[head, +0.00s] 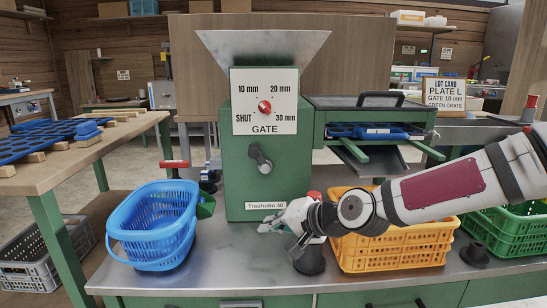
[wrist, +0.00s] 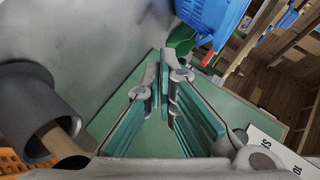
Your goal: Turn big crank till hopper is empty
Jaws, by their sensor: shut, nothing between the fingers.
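The green machine (head: 237,190) stands on the steel bench, with a pale metal hopper (head: 262,45) on top. The hopper's inside is hidden from this angle. A dark crank (head: 259,157) with a round knob sits on the machine's front, below the white gate plate (head: 240,122) with its red dial knob (head: 264,107). I cannot tell whether this is the big crank. My gripper (head: 276,226) is shut and empty, low in front of the machine's lower right, apart from the crank. In the wrist view my gripper (wrist: 160,68) shows its teal-padded fingers close together before the green panel (wrist: 117,127).
A blue basket (head: 150,222) stands left of the machine, with a green scoop (head: 206,205) beside it. A yellow crate (head: 430,247) and a green crate (head: 510,232) stand at right. A dark cup (head: 310,261) is close to my gripper. Bare steel (head: 225,265) lies in front.

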